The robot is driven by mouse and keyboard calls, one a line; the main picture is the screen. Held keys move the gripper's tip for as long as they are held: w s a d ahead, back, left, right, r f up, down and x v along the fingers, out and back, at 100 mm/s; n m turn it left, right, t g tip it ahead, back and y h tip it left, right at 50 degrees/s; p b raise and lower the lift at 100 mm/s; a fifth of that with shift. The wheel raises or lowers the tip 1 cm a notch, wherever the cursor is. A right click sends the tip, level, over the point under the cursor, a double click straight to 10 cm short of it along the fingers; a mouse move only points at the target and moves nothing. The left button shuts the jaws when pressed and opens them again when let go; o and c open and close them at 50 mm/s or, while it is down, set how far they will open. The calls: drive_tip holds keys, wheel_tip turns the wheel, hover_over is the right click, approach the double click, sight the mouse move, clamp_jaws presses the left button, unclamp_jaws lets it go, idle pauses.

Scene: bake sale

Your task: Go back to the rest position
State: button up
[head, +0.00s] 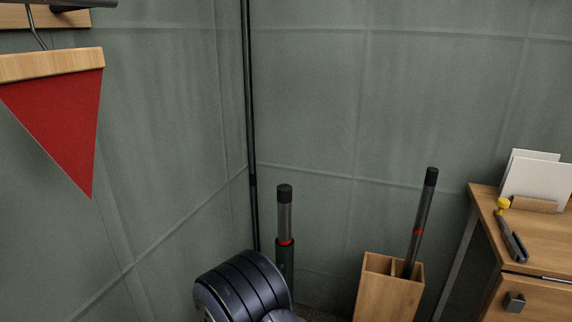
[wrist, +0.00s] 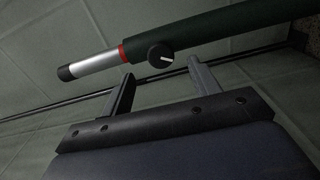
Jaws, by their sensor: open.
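My gripper (wrist: 161,70) shows in the wrist view with its two fingers spread apart and nothing between them. Just beyond the fingertips, a dark green tube (wrist: 225,33) crosses the view, with a red ring, a silver section, a dark end cap and a round knob on its side. I cannot tell whether a fingertip touches it. In the head view a like tube (head: 284,255) stands upright by the wall corner, partly hidden by my arm. The gripper itself is not seen in the head view.
A wooden bin (head: 385,298) holds a leaning dark pole (head: 423,212). A wooden desk (head: 545,232) with a card holder (head: 533,204) and a dark tool (head: 511,237) stands at right. A red pennant (head: 65,115) hangs at left. Grey-green walls (head: 310,100) close the corner.

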drive_tip(key=b+x, duration=0.2)
drive_tip(key=x, duration=0.6)
drive_tip(key=shift+w+d+f, duration=0.1)
drive_tip(key=shift+w+f, duration=0.1)
drive_tip(key=shift+w, duration=0.05)
drive_tip(key=shift+w+r+n, duration=0.1)
drive_tip(key=shift+r+n, duration=0.05)
drive_tip(key=shift+n, duration=0.25)
drive_tip(key=n, duration=0.3)
drive_tip(key=shift+r+n, duration=0.1)
drive_tip(key=shift+n, duration=0.3)
drive_tip(key=n+p, duration=0.3)
drive_tip(key=shift+r+n, duration=0.25)
drive_tip(key=shift+n, duration=0.05)
drive_tip(key=n+p, duration=0.5)
drive_tip(key=p, duration=0.1)
drive_tip(key=n+p, duration=0.1)
drive_tip(key=p, duration=0.1)
drive_tip(key=n+p, duration=0.1)
drive_tip(key=n, duration=0.1)
drive_tip(key=n+p, duration=0.2)
drive_tip(key=shift+a+p, duration=0.25)
drive_tip(key=shift+p, duration=0.1)
drive_tip(key=shift+v, duration=1.45)
drive_tip(key=shift+f, duration=0.1)
